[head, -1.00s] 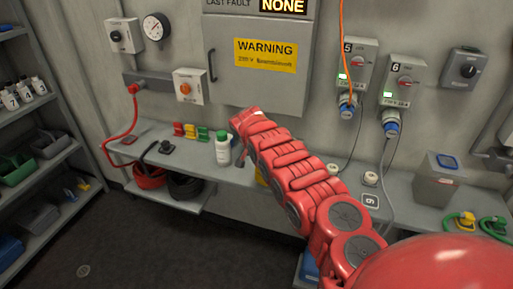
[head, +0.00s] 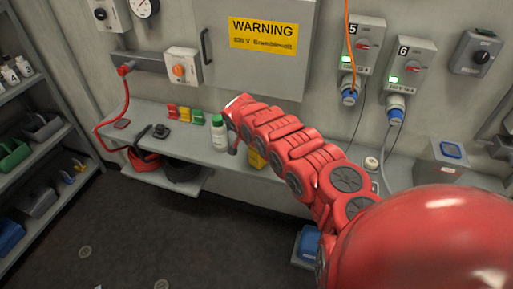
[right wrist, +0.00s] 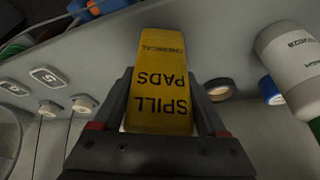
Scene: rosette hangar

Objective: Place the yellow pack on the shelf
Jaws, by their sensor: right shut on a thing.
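The yellow pack (right wrist: 160,75), printed "SPILL PADS" and "CHEMICAL", sits between the two fingers of my right gripper (right wrist: 163,100) in the right wrist view. The gripper is shut on it. In the head view only a small yellow part of the pack (head: 256,159) shows, below my red right arm. The arm hides the rest. I cannot tell whether the pack touches the bench. A grey shelf rack (head: 58,139) with several bins stands at the left. A low shelf (head: 150,178) runs under the bench. My left gripper is not in view.
A white bottle with a green cap (head: 219,136) stands on the grey bench (head: 140,113) beside my arm. Red, yellow and green blocks (head: 184,113) are farther left. Coiled cables (head: 180,168) lie on the low shelf. The dark floor (head: 120,235) between rack and bench is clear.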

